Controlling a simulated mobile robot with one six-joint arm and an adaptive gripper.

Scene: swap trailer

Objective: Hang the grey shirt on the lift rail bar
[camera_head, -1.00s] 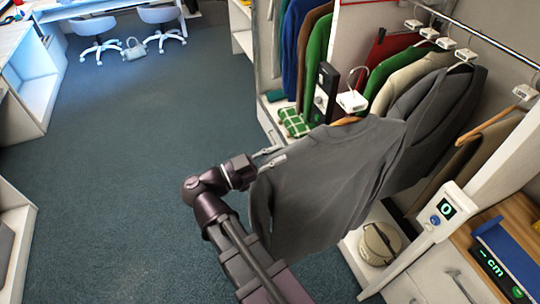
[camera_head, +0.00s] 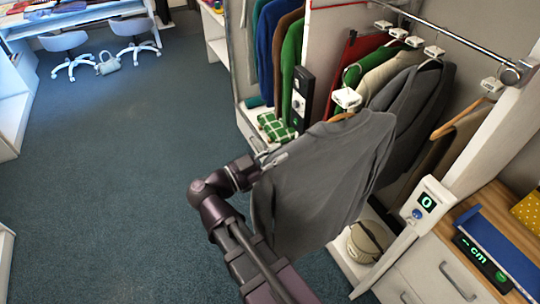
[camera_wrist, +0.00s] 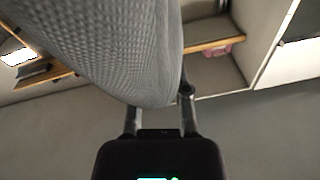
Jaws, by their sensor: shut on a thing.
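The grey shirt (camera_head: 315,185) hangs on a wooden hanger with a white tag block (camera_head: 347,98) at its hook, in front of the wardrobe. My gripper (camera_head: 268,158) is shut on the shirt at its left shoulder or sleeve side. In the wrist view the grey cloth (camera_wrist: 130,45) fills the upper middle, between the fingers of my gripper (camera_wrist: 160,112). The metal lift rail bar (camera_head: 450,35) runs across the upper right, behind the shirt. Whether the shirt's hook touches anything is hard to tell.
Several garments on tagged hangers, among them a dark grey jacket (camera_head: 425,105), hang from the bar. A green checked cloth (camera_head: 275,127) lies on a shelf at left. A post with a display (camera_head: 426,200) stands at right.

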